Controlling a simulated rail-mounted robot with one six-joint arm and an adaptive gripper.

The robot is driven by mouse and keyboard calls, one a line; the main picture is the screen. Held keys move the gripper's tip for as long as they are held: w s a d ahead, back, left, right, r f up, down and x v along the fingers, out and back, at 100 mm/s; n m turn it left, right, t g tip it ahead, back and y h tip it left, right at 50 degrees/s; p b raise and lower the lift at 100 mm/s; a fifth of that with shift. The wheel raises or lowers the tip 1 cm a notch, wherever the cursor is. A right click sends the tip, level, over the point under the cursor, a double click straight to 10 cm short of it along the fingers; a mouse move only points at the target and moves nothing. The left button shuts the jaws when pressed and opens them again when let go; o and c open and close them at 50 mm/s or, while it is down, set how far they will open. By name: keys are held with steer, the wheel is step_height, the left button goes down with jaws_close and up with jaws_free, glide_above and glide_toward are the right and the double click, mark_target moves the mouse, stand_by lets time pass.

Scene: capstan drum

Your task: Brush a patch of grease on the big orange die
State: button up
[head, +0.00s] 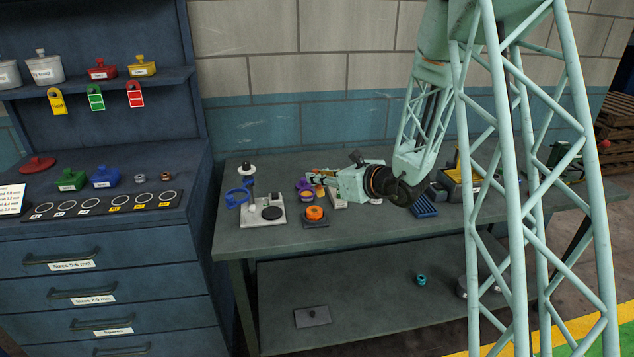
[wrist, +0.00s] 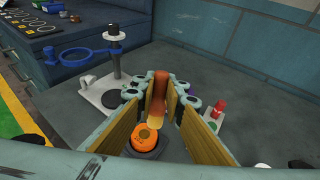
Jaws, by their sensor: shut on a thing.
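The big orange die (head: 315,213) is a round orange piece with a hole, on a dark block on the workbench. It also shows in the wrist view (wrist: 149,138), low and near the middle. My gripper (head: 313,178) is above and behind the die in the head view. In the wrist view its fingers (wrist: 158,92) are closed around a brush (wrist: 158,88) with a reddish-brown body and a pale end. The pale end overlaps the die's upper edge in that view; I cannot tell whether they touch. No grease patch is clear to see.
A white-based stand (head: 266,216) with a blue ring (wrist: 76,57) is left of the die. A red-topped item (wrist: 219,107) stands close to the right finger. A blue tray (head: 424,207) and a yellow box (head: 458,188) are farther right. The bench's front left is clear.

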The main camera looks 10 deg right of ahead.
steer(key=shift+r+p, duration=0.45)
steer(key=shift+r, duration=0.9)
steer(key=shift+f+b, duration=0.45)
steer(key=shift+b, duration=0.15)
steer(key=shift+r+p, duration=0.25)
steer(key=shift+p, duration=0.55)
